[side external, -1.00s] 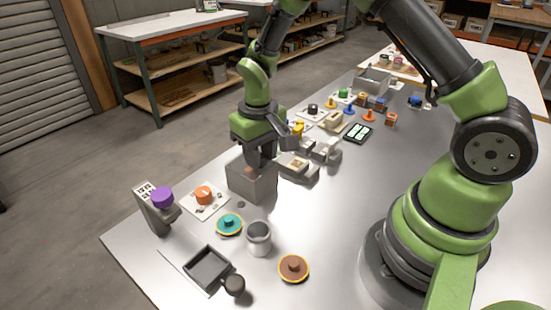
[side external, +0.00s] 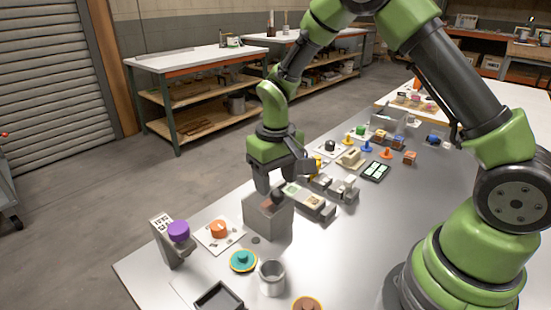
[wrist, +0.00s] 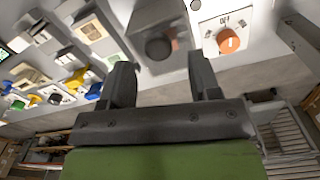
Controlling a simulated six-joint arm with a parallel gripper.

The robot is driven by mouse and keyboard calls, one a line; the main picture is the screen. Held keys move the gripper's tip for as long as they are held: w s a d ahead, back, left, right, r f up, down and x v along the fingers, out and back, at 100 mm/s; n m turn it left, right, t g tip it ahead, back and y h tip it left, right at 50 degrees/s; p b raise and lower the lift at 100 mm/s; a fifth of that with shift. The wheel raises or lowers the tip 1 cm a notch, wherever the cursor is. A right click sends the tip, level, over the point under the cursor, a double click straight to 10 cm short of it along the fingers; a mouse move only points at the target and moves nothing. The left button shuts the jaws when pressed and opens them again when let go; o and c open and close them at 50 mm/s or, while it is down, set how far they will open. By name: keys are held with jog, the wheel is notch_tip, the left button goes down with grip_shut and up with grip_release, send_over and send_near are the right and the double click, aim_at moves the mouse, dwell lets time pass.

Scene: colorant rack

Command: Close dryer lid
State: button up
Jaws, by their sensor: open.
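A grey box-shaped unit (side external: 267,218), which looks like the dryer, stands on the table below my gripper. A dark, reddish part shows at its top in the side view. The wrist view shows the grey unit (wrist: 150,12) beyond the fingertips, with a dark round knob (wrist: 158,48) and a reddish patch beside it. I cannot tell clearly how far the lid is open. My gripper (side external: 282,180) is open and empty, fingers pointing down just above and behind the unit. In the wrist view my gripper (wrist: 160,72) has its fingers spread on either side of the knob.
An orange dial (side external: 218,229) on a white plate and a purple knob (side external: 178,231) on a grey stand are to the left. A teal disc (side external: 243,261) and a metal cup (side external: 272,278) are in front. Grey fixtures (side external: 315,203) stand close on the right.

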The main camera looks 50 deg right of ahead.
aim_at(275, 191)
notch_tip(275, 191, up, 7)
jog(key=shift+r, duration=0.15)
jog(key=s+a+r+m+t+y, duration=0.1)
jog(key=s+r+t, duration=0.2)
jog(key=s+r, duration=0.3)
jog(key=s+a+r+t+y, duration=0.1)
jog(key=s+r+t, duration=0.3)
jog(key=s, duration=0.8)
notch_tip(275, 191, up, 3)
jog(key=shift+s+f+m, duration=0.15)
jog(key=shift+s+m, duration=0.1)
jog(key=shift+m, duration=0.15)
